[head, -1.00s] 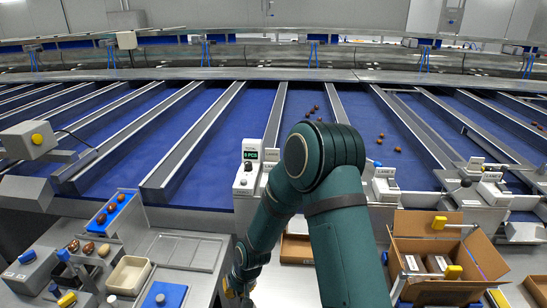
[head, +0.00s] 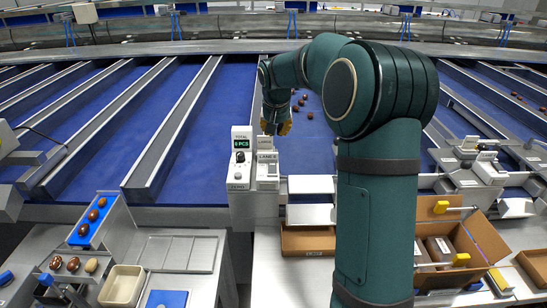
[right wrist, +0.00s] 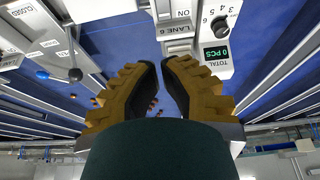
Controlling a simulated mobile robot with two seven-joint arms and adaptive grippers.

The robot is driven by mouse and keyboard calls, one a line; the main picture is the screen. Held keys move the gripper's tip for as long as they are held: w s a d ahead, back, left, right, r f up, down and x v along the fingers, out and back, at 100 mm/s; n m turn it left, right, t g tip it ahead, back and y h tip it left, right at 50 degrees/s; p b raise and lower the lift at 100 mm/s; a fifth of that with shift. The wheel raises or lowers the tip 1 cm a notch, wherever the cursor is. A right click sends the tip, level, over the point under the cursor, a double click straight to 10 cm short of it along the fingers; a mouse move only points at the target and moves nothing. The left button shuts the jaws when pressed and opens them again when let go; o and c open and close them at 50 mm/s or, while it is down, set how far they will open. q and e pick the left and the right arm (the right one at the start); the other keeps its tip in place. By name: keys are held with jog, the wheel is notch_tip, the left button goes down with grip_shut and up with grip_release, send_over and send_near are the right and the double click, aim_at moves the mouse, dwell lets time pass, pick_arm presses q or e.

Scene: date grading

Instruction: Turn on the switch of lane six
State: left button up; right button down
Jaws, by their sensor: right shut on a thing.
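The lane six switch box (head: 268,172) is a white unit on the front ledge, labelled LANE 6. In the right wrist view the box (right wrist: 176,38) appears upside down, with ON printed on it. My right gripper (head: 276,127) is at the top back of this box, its yellow-brown fingers pointing down. In the right wrist view its fingertips (right wrist: 161,62) come together beside the box edge, shut on what seems to be the switch's handle; fingers mostly hide it. Left of the box stands the TOTAL counter (head: 241,158), reading 0 PCS. My left gripper is out of view.
Blue lanes with grey dividers (head: 172,130) run behind the ledge; several dates (head: 309,115) lie on one. An open cardboard box (head: 432,277) stands right of my arm. A blue tray of dates (head: 92,232) and a beige dish (head: 121,287) are at left.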

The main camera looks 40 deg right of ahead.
aim_at(275, 162)
jog(key=x, duration=1.4)
jog(key=shift+s+a+f, duration=0.1)
jog(key=shift+s+a, duration=0.1)
jog(key=shift+a, duration=0.05)
jog(key=shift+f, duration=0.1)
